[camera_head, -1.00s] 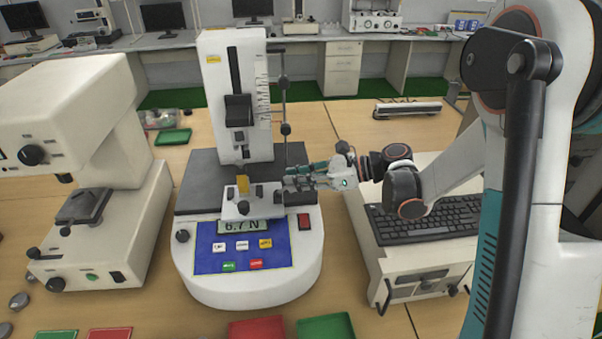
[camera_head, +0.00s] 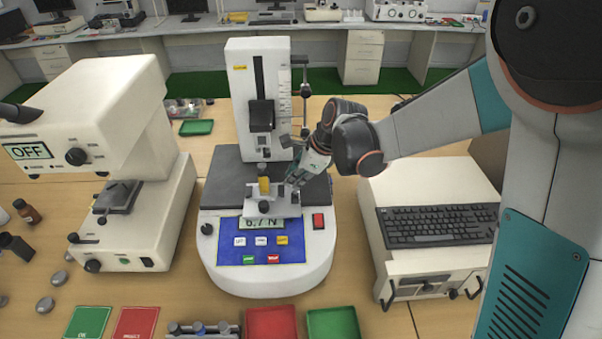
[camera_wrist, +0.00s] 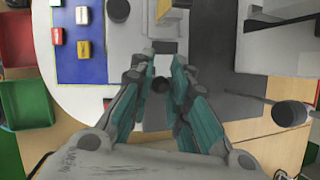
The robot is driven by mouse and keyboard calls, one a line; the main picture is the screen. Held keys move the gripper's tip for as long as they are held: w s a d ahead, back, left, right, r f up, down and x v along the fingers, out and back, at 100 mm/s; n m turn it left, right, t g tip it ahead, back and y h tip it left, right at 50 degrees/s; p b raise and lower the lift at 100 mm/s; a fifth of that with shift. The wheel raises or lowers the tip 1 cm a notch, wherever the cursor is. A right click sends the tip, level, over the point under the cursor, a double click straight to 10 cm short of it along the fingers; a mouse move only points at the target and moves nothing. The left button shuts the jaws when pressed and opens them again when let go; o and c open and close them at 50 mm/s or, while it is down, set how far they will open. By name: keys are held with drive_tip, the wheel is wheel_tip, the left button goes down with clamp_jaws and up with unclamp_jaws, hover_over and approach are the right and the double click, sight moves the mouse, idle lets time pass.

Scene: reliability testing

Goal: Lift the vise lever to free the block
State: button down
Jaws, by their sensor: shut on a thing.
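The test stand (camera_head: 318,255) stands in the middle of the head view, with a small light vise (camera_head: 262,208) on its dark plate. The yellow block (camera_head: 264,186) stands upright in the vise; its edge shows at the top of the wrist view (camera_wrist: 180,4). My gripper (camera_head: 296,180) reaches down from the right to the vise's right side.
The stand's column (camera_head: 240,110) rises behind the vise. A white tester (camera_head: 125,130) marked OFF is at left. A keyboard (camera_head: 437,224) lies on a white unit at right. A red tray (camera_head: 272,324) and a green tray (camera_head: 333,325) are in front.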

drive_tip(key=shift+a+h, duration=0.25)
drive_tip(key=shift+h, duration=0.25)
drive_tip(key=c, duration=1.5)
unclamp_jaws()
drive_tip(key=shift+a, duration=0.1)
